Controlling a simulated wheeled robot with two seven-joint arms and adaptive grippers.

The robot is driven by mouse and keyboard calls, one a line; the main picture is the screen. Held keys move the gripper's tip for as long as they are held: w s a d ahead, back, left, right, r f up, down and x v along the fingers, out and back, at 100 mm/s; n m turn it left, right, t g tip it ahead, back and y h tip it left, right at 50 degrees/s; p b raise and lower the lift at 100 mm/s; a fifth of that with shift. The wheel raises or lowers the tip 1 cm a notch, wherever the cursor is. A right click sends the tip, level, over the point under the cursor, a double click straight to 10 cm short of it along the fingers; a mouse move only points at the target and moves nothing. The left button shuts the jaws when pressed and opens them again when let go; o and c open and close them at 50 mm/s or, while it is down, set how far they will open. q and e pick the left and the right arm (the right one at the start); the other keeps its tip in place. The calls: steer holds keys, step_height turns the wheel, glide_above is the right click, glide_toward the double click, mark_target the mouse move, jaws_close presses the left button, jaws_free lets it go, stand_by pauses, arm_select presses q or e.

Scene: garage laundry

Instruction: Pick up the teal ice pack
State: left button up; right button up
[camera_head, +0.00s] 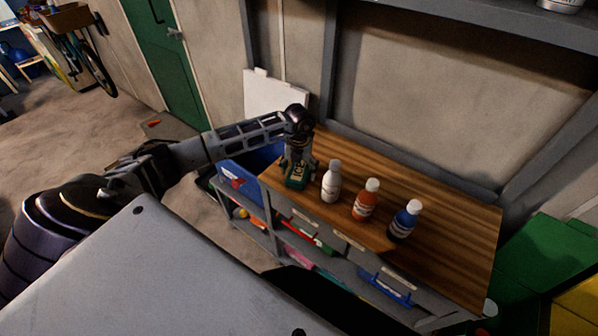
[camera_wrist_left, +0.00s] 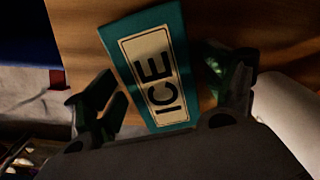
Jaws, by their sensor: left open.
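The teal ice pack (camera_head: 297,180) lies at the left end of the wooden worktop (camera_head: 447,218). In the left wrist view the ice pack (camera_wrist_left: 180,20) is a teal block with a cream label reading "ICE". My left gripper (camera_head: 299,167) points down over the ice pack. In the left wrist view its open fingers (camera_wrist_left: 158,88) stand on either side of the pack, with the pack between them. I cannot tell whether the fingers touch it. My right gripper is not in view.
A white bottle (camera_head: 331,183) stands close to the right of my left gripper. An orange bottle (camera_head: 366,201) and a blue bottle (camera_head: 404,221) stand farther right. Shelves with bins sit below the worktop. The worktop's right part is clear.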

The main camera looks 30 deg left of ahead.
mark_target(299, 169)
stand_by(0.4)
arm_select(q)
steer(key=c, duration=1.4)
steer(key=shift+r+b, duration=0.95)
steer(key=shift+r, duration=4.05)
